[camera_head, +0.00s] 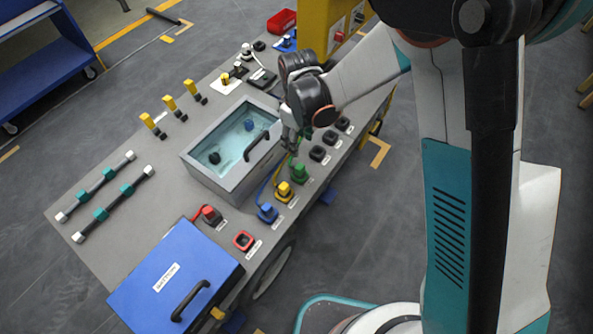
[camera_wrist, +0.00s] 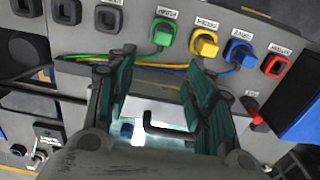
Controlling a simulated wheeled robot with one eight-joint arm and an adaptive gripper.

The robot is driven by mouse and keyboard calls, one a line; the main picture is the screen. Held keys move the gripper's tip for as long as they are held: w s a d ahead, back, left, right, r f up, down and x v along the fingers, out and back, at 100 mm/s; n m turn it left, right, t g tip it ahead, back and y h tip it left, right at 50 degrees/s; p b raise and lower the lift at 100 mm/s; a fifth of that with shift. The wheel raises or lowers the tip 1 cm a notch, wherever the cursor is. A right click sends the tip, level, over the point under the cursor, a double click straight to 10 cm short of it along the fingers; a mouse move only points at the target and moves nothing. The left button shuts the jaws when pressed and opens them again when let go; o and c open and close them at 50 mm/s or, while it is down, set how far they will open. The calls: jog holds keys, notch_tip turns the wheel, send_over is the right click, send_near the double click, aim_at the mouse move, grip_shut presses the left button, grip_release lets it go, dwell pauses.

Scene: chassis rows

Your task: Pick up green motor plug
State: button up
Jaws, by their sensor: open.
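The green motor plug (camera_head: 299,173) sits in the row of plugs along the chassis edge, with a green wire running from it. In the wrist view the green plug (camera_wrist: 161,33) is seated upper centre, beyond the fingertips. My gripper (camera_head: 291,147) is just above the deck beside the box with the clear window, close to the green plug. In the wrist view my gripper (camera_wrist: 158,62) has its two dark green fingers spread apart, with nothing between them. The green plug is not touched by the fingers there.
A yellow plug (camera_wrist: 204,45) and a blue plug (camera_wrist: 240,54) stand beside the green one. A red socket (camera_wrist: 275,65) is empty; a red-topped plug (camera_head: 210,213) lies off it. Black sockets (camera_wrist: 109,17) are on the other side. The windowed box (camera_head: 222,185) has a black handle.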

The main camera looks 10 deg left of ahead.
jog(key=b, duration=0.2)
send_over(298, 165)
jog(key=f, duration=0.7)
jog(key=shift+w+f, duration=0.25)
jog(key=shift+f, duration=0.15)
jog(key=shift+s+d+f+b, duration=0.15)
jog(key=shift+f+b, duration=0.6)
jog(key=shift+f, duration=0.65)
jog(key=shift+s+a+f+b, duration=0.15)
jog(key=shift+f+b, duration=0.6)
jog(key=shift+f, duration=0.6)
jog(key=shift+d+r, duration=0.1)
grip_shut()
